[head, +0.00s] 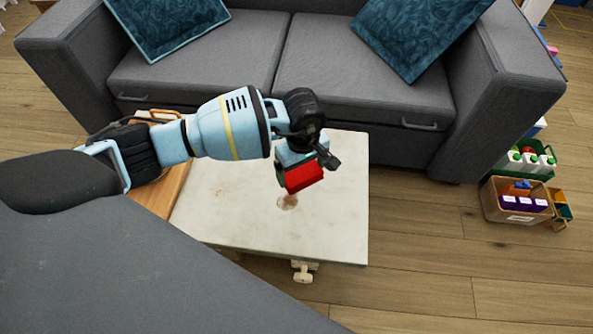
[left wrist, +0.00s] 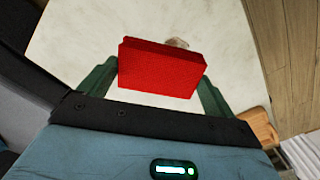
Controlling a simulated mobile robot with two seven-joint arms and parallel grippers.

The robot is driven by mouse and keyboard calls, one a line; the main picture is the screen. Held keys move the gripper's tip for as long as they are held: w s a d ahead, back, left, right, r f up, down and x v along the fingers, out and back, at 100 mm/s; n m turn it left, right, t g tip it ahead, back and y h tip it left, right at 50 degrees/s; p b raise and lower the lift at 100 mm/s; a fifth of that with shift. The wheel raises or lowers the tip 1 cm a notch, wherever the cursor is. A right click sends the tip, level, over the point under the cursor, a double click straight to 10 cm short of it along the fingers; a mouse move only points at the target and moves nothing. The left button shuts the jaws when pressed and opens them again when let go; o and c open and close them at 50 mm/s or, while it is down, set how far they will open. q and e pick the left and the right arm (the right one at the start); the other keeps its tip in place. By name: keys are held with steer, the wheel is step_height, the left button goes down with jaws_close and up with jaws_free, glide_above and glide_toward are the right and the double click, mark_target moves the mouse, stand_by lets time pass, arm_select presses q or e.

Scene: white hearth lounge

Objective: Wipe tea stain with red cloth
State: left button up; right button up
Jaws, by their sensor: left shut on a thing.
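The red cloth (head: 303,177) is a folded block held in my left gripper (head: 306,182), above the pale tabletop (head: 330,233). In the left wrist view the red cloth (left wrist: 160,70) sits between the two green fingers of my left gripper (left wrist: 160,78), which is shut on it. The brownish tea stain (head: 287,202) lies on the tabletop just below and left of the cloth in the head view. In the left wrist view the stain (left wrist: 177,43) shows just past the cloth's far edge, partly hidden by it. My right gripper is not in view.
A grey sofa (head: 340,88) with teal cushions stands behind the table. Crates with bottles (head: 527,160) and purple items (head: 517,202) stand on the wooden floor at right. A brown wooden surface (head: 165,192) adjoins the table's left side. The tabletop around the stain is mostly clear.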

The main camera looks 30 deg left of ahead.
mark_target(299, 174)
arm_select(q)
steer(key=shift+s+a+f+n, duration=0.2)
steer(key=shift+f+n, duration=0.15)
steer(key=shift+f, duration=0.4)
steer(key=shift+s+a+f+n, duration=0.1)
steer(key=shift+s+f+n, duration=0.2)
steer(key=shift+f, duration=0.45)
steer(key=shift+w, duration=0.1)
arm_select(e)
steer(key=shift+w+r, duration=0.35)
arm_select(q)
steer(key=shift+d+f, duration=0.1)
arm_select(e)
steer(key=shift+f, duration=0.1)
